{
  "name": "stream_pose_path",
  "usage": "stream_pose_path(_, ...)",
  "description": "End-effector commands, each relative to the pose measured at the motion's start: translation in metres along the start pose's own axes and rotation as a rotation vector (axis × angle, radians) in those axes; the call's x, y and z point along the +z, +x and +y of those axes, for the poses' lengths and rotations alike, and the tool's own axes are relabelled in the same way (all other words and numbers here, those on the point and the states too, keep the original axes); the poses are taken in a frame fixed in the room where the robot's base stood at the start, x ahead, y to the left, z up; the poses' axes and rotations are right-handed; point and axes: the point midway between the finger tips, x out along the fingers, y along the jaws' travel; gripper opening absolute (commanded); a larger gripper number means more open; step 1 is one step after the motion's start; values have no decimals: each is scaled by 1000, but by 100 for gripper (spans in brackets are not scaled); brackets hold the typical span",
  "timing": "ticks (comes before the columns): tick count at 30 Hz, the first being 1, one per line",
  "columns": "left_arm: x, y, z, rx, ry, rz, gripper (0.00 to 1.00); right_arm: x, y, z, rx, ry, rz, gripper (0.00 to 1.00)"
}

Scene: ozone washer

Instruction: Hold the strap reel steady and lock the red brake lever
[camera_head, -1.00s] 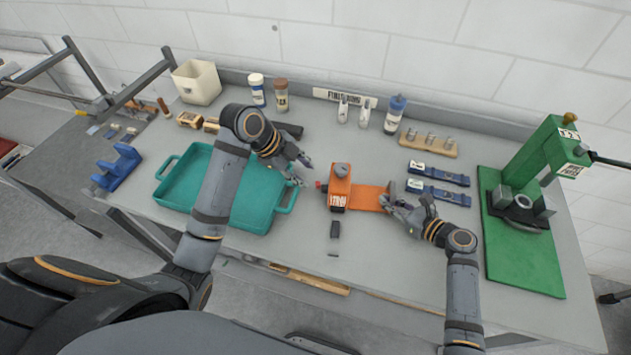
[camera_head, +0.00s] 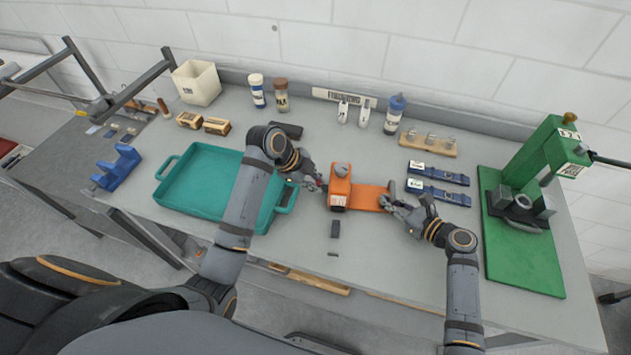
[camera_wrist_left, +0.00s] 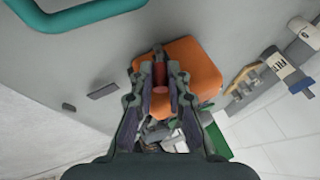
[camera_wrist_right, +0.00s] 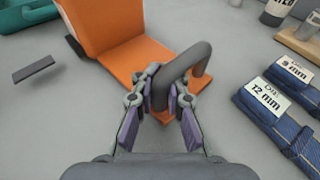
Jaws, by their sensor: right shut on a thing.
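The orange strap reel (camera_head: 340,188) stands on the table with its flat orange base plate (camera_head: 368,197) reaching right. My right gripper (camera_wrist_right: 163,92) is shut on the dark grey bar handle (camera_wrist_right: 190,62) at the plate's right end. My left gripper (camera_head: 317,184) is at the reel's left side. In the left wrist view the red brake lever (camera_wrist_left: 160,74) lies between its two open fingers, with the orange housing (camera_wrist_left: 194,68) just beyond. I cannot tell whether either finger touches the lever. In the head view my left gripper mostly hides the lever.
A teal tray (camera_head: 172,184) lies left, under my left forearm. A small dark block (camera_head: 335,229) lies in front of the reel. Two blue straps (camera_head: 440,172) lie to the right, beside a green press (camera_head: 515,262). Bottles and a peg rack (camera_head: 428,144) stand behind.

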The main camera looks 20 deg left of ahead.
Motion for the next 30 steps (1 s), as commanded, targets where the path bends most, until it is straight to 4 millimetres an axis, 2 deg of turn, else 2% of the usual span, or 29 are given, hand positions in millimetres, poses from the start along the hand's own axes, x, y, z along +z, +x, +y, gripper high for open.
stream_pose_path(11, 0, 0, -3, 27, -13, 7, 0, 0, 0, 0, 0, 0, -1, 0)
stream_pose_path(30, 5, 3, -21, 376, -181, 84, 0, 0, 0, 0, 1, 1, -1, 0)
